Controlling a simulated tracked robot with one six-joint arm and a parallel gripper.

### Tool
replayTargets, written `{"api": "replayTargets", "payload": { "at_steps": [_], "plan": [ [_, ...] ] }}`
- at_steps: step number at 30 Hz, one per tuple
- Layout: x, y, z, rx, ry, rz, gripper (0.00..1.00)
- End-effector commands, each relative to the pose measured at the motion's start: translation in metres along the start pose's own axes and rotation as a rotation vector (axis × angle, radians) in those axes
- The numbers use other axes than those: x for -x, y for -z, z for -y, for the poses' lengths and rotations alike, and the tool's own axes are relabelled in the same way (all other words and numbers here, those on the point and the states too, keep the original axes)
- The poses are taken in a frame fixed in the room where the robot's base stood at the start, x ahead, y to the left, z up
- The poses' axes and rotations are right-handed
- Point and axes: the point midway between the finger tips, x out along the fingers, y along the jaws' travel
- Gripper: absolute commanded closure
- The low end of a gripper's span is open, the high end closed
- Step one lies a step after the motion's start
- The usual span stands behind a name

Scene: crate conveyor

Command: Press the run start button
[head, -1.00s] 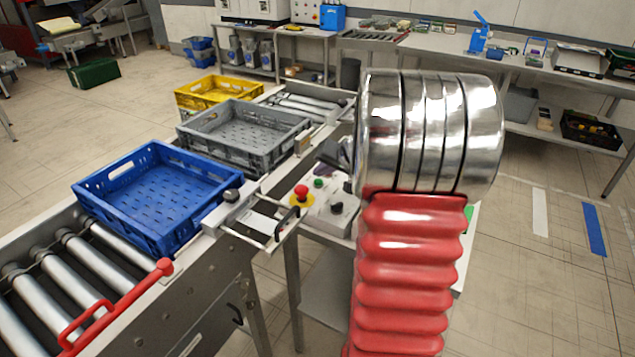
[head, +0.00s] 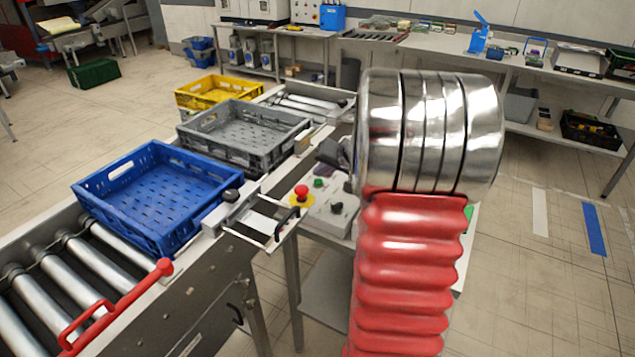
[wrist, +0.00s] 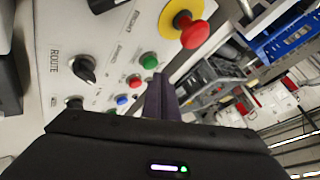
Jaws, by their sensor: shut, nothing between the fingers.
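The grey control panel (head: 322,215) stands beside the conveyor. It carries a green button (head: 318,183), which also shows in the wrist view (wrist: 148,60), just left of my fingertips. Beside it in the wrist view are a red button (wrist: 134,80) and a blue button (wrist: 122,99). The labels are too small to read surely, so I cannot confirm which button is run start. My gripper (wrist: 160,82) is shut and empty, its dark fingers over the panel close to the green button. Contact cannot be told. In the head view my arm mostly hides the gripper.
A red mushroom button (wrist: 195,34) on a yellow base and a black ROUTE knob (wrist: 83,68) flank the small buttons. A metal-framed flap (head: 262,222) juts toward the panel.

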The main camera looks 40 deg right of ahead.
Motion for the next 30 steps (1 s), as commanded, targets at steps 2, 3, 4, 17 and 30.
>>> {"api": "replayTargets", "payload": {
  "at_steps": [2, 3, 4, 17, 30],
  "plan": [
    [0.0, 0.0, 0.0, 0.0, 0.0, 0.0, 1.0],
    [0.0, 0.0, 0.0, 0.0, 0.0, 0.0, 1.0],
    [0.0, 0.0, 0.0, 0.0, 0.0, 0.0, 1.0],
    [-0.0016, -0.001, -0.0007, 0.0, 0.0, 0.001, 1.0],
    [-0.006, -0.0035, -0.0031, 0.0, 0.0, 0.0, 1.0]
  ]
}}
